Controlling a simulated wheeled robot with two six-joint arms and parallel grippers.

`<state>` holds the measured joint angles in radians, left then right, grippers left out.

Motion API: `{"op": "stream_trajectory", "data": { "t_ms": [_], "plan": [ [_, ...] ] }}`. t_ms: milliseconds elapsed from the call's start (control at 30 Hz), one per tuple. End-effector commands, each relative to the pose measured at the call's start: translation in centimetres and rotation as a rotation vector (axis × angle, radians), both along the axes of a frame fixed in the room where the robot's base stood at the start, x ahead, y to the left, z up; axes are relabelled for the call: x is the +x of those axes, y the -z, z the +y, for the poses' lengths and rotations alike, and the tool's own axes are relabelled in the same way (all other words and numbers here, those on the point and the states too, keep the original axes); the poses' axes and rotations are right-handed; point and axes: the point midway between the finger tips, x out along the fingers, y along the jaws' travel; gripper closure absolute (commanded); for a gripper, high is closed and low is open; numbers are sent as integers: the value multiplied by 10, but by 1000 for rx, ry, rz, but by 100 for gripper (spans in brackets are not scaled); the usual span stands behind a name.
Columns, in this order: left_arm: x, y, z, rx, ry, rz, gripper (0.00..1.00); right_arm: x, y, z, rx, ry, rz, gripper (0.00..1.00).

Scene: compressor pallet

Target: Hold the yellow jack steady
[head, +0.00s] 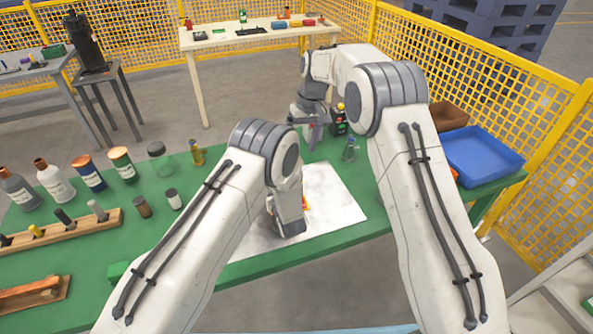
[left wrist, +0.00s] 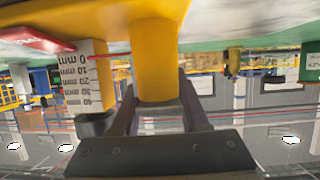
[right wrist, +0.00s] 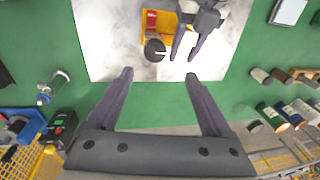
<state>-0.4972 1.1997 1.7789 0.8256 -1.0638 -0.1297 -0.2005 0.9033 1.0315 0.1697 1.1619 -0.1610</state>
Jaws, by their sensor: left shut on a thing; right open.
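The yellow jack stands on a white sheet; only a sliver of it (head: 305,203) shows past my left arm in the head view. In the left wrist view its yellow post (left wrist: 155,60) is between the fingers of my left gripper (left wrist: 157,98), which is shut on it. A white scale marked in mm (left wrist: 90,75) is beside the post. In the right wrist view the yellow jack (right wrist: 171,21) has a red part and a dark round end, with my left gripper (right wrist: 187,52) at its right. My right gripper (right wrist: 158,75) is open and empty, apart from the jack.
The white sheet (head: 335,197) lies on the green table (head: 95,215). Bottles (head: 88,172) and a wooden rack (head: 75,232) stand at the left. A blue tray (head: 482,155) and brown bin (head: 447,116) are at the right. A small dark device (head: 338,122) is near my right gripper.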

Motion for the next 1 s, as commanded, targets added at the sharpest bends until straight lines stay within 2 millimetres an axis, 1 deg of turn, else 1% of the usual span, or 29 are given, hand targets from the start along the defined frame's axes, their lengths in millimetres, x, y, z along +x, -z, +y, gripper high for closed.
{"op": "stream_trajectory", "data": {
  "t_ms": [33, 300, 500, 600, 700, 867, 967, 1000],
  "plan": [
    [0, -1, 0, 0, 1, -1, 100, 0, 0, 2, -15, -122, -16, 17],
    [0, -1, 0, 0, 1, -1, 100, 3, -7, 7, -86, -797, -83, 17],
    [0, -1, 0, 0, 1, -1, 100, 4, -11, 10, -124, -1229, -105, 17],
    [0, -1, 0, 0, 1, -1, 100, 4, -13, 11, -133, -1380, -109, 17],
    [0, -1, 0, 0, 1, -1, 100, 4, -14, 11, -139, -1477, -110, 17],
    [0, -1, 0, 0, 1, -1, 100, 4, -10, 11, -143, -1539, -109, 17],
    [0, 0, 0, 0, 1, -1, 100, 4, 2, 11, -141, -1543, -107, 17],
    [0, -1, 0, 0, 1, -1, 100, 4, 9, 11, -140, -1542, -107, 17]
  ]
}}
